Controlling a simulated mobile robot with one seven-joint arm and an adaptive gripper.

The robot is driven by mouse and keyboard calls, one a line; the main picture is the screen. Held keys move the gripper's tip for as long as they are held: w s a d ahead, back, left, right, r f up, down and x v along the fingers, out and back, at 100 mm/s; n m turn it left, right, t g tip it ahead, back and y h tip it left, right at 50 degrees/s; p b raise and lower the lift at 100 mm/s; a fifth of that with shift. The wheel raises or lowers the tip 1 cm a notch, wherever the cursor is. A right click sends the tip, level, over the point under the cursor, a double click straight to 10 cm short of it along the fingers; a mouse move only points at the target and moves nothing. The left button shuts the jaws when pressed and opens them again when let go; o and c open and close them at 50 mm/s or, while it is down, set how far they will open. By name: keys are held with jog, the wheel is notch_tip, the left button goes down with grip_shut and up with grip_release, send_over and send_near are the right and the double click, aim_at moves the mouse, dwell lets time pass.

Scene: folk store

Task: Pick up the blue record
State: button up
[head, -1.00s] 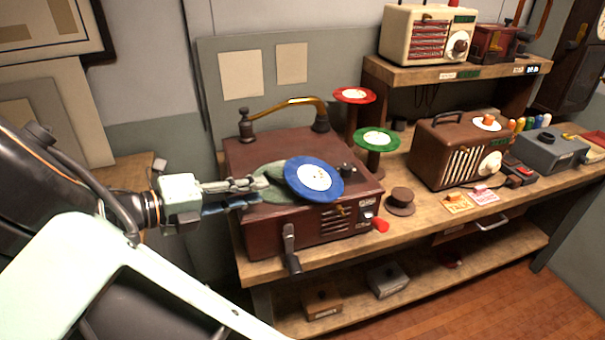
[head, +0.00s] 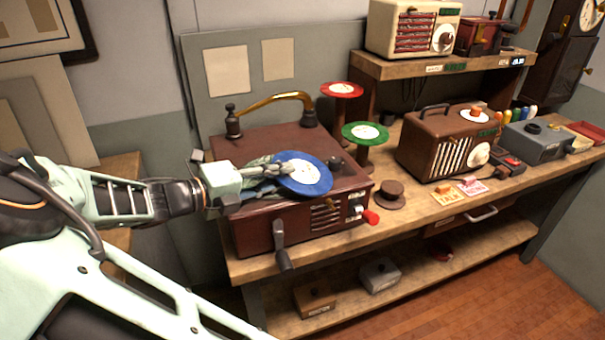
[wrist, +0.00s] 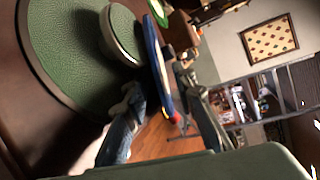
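The blue record (head: 304,180), with a white label, sits tilted above the green turntable of the wooden record player (head: 262,218). In the wrist view the record (wrist: 157,62) is seen nearly edge-on, beside a small raised green-topped disc (wrist: 120,35). My gripper (head: 280,178) is at the record's left edge, with one finger over its upper face. In the wrist view my gripper (wrist: 162,100) is open, with the record's edge between its fingers. The grey finger lies close to the record, and whether it touches is unclear. A gap shows to the other finger.
A red record (head: 342,89) and a green record (head: 365,132) sit on stands behind the player. A brass tone arm (head: 275,100) arches over its back. A brown radio (head: 445,145) stands to the right. A crank (head: 281,245) sticks out in front.

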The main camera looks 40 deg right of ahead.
grip_shut()
dwell(0.5)
jog(key=shift+r+p, duration=0.35)
jog(key=shift+r, duration=0.5)
jog(key=s+r+p, duration=0.6)
jog(key=s+r, duration=0.5)
jog(key=s, duration=0.3)
jog(key=shift+a+r, duration=0.2)
jog(key=shift+a, duration=0.15)
